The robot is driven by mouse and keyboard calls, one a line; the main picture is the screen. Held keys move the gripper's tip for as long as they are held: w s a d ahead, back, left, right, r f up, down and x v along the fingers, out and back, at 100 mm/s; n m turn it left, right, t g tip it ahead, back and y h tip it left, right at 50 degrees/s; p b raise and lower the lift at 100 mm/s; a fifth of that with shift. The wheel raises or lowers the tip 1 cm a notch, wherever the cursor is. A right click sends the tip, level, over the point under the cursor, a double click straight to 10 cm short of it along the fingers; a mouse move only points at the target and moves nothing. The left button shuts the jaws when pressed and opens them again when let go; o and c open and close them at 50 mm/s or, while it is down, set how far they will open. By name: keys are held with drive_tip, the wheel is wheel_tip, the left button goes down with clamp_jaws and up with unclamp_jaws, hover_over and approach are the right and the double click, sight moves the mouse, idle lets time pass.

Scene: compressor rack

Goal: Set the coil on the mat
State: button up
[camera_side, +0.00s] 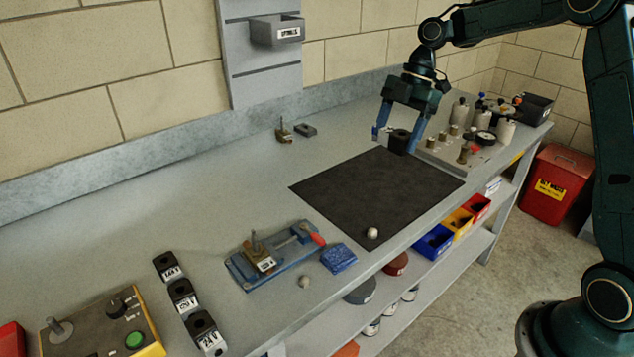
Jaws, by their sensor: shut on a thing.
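My gripper (397,138) is at the back right, pointing down, with its blue-tipped fingers shut on a small black coil (399,142). The coil is upright between the fingertips, at the back right part of the dark mat (370,195). I cannot tell whether its underside touches the mat or is a little above it. The mat lies flat on the grey bench. Part of the coil is hidden by the fingers.
A manifold with brass fittings (463,153) stands close right of my gripper. A pale ball (372,233) lies on the mat's front part. The mat's middle is clear.

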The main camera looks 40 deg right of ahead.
wheel_tip(320, 180, down, 13)
drive_tip(key=shift+f, duration=0.15)
drive_tip(key=shift+f, duration=0.1)
drive_tip(key=shift+f, duration=2.05)
drive_tip(key=shift+f, duration=0.1)
drive_tip(key=o, duration=1.1)
drive_tip(key=v, duration=1.2)
